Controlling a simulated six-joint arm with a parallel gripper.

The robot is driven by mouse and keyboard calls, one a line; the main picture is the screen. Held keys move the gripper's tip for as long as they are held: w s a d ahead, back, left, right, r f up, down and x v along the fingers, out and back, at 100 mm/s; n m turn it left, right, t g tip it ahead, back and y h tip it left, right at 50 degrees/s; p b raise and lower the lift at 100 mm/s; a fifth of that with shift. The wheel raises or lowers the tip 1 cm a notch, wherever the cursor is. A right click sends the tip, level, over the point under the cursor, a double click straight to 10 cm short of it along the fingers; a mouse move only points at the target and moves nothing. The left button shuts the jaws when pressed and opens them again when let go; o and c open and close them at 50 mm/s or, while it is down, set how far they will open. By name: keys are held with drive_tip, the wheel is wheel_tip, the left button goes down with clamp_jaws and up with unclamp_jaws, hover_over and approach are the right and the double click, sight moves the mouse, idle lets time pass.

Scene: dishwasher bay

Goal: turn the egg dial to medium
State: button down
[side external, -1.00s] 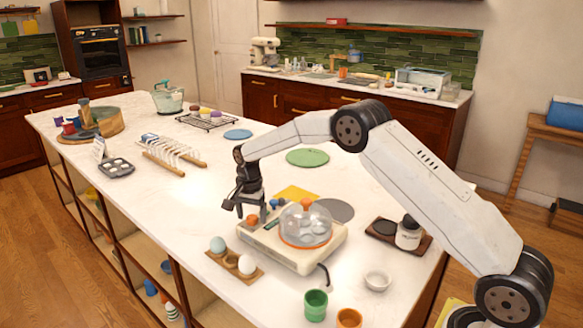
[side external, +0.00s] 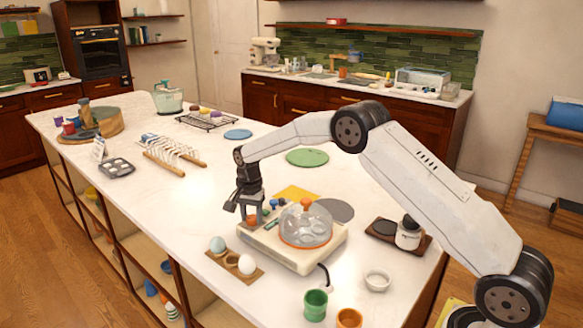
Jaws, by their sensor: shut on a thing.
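The egg cooker (side external: 279,252) stands on the white counter, with a clear domed lid (side external: 305,226) that has an orange knob on top. Eggs show dimly inside the dome. Small orange and blue controls sit along the left part of its base. My gripper (side external: 252,219) points down at the left end of this base. It is shut on the orange egg dial (side external: 252,221), which the fingers mostly hide. The dial's marks and its setting are too small to read.
An egg holder (side external: 227,260) with a pale blue egg and a white egg lies in front of the cooker. A green cup (side external: 315,305), an orange cup (side external: 349,318) and a white bowl (side external: 377,281) stand at the front right.

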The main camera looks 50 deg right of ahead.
drive_tip(key=n, duration=0.5)
drive_tip(key=shift+n, duration=0.3)
drive_tip(key=n, duration=0.5)
drive_tip(key=shift+n, duration=0.4)
drive_tip(key=shift+c, duration=1.2)
unclamp_jaws()
drive_tip(key=shift+m, duration=0.4)
